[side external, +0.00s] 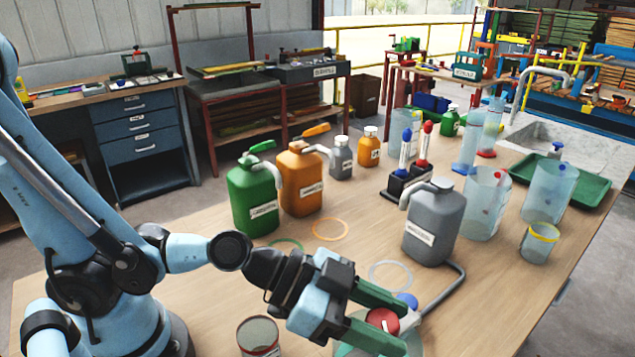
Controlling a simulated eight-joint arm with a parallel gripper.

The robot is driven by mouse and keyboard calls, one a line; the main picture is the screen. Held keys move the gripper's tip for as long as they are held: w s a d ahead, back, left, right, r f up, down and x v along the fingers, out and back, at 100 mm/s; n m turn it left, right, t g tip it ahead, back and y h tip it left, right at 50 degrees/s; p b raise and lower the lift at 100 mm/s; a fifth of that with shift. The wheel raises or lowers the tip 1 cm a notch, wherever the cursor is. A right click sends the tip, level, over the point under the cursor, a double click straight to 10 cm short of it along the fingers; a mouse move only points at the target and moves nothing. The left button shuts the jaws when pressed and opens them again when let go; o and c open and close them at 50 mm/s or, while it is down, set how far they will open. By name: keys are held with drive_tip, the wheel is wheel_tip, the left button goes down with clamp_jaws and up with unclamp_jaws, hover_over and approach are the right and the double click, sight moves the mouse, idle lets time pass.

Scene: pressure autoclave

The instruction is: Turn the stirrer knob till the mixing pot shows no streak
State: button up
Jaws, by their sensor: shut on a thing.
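My gripper (404,330) is at the bottom centre, its two green fingers on either side of a round red knob (383,318). It is shut on this knob, which appears to be the stirrer knob. A clear pot (416,342), apparently the mixing pot, is below the fingers and is cut off by the picture's bottom edge. My fingers hide much of it. Its contents are hidden, so I cannot tell whether there is a streak. A blue round part (407,300) shows just behind the knob.
A grey jug (434,228) stands behind the pot, with a bent grey pipe (455,287) beside it. Green (254,200) and orange (300,180) jugs stand farther back. Clear beakers (487,205) stand right.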

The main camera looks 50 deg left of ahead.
drive_tip(key=o, duration=1)
drive_tip(key=shift+c, duration=0.2)
drive_tip(key=shift+w+g, duration=0.1)
drive_tip(key=shift+g, duration=0.2)
